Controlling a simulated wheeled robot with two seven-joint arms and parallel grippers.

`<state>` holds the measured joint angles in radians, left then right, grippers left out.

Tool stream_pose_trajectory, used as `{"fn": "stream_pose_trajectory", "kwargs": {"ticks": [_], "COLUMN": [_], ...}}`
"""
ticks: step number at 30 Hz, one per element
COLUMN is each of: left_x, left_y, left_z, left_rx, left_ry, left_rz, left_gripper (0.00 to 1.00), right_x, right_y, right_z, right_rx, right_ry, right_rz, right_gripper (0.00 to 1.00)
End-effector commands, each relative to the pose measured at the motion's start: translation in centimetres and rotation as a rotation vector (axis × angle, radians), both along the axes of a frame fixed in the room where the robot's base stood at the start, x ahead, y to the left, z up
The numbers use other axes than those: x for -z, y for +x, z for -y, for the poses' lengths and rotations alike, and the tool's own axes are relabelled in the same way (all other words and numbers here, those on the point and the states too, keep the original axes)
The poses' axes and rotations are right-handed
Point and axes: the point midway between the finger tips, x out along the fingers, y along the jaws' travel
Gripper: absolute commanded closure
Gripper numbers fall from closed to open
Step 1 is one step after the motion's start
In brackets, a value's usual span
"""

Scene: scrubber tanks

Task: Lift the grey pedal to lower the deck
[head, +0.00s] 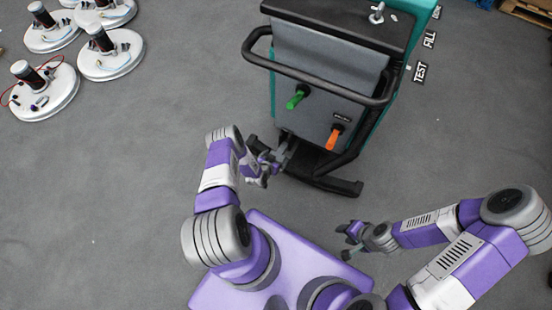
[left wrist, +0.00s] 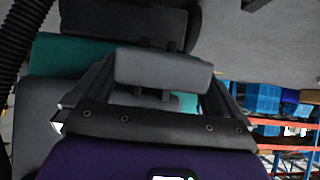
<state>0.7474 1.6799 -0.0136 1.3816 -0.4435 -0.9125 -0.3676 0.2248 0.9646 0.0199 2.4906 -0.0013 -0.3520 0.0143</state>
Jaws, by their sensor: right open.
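The floor scrubber (head: 335,85) stands at the top centre of the head view. Its grey pedal (left wrist: 162,70) shows in the left wrist view as a light grey block. My left gripper (head: 270,160) is low at the machine's near face, at its lower left. In the left wrist view its dark fingers (left wrist: 160,88) stand apart, with the pedal at their far ends; I cannot tell whether they press on it. In the head view the pedal is largely hidden by the gripper. My right gripper (head: 347,240) is open and empty, away from the machine.
The scrubber carries a green handle (head: 298,97), an orange handle (head: 334,137) and a black push bar (head: 310,78). A black base frame (head: 335,183) juts out below. Round white machines (head: 45,92) stand far left. Floor between is clear. Shelving (left wrist: 270,105) shows in the wrist view.

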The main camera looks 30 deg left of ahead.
Motion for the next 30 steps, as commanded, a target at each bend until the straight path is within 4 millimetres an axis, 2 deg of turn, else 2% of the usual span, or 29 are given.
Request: {"fn": "stream_pose_trajectory", "kwargs": {"ticks": [8, 21, 30], "left_x": [-0.3, -4.4, -4.7], "left_y": [-0.3, -5.3, -6.0], "left_z": [0.1, 0.5, 0.5], "left_rx": [0.001, 0.001, 0.001], "left_ry": [0.000, -0.001, 0.001], "left_rz": [-0.001, -0.001, 0.001], "left_gripper": [0.00, 0.00, 0.00], "right_x": [-0.3, -3.2, -3.3], "right_y": [0.0, 0.0, 0.0], "right_z": [0.0, 0.0, 0.0], "right_rx": [0.000, 0.000, 0.000], "right_ry": [0.000, 0.000, 0.000], "right_rz": [0.000, 0.000, 0.000], "right_gripper": [0.57, 0.57, 0.57]}}
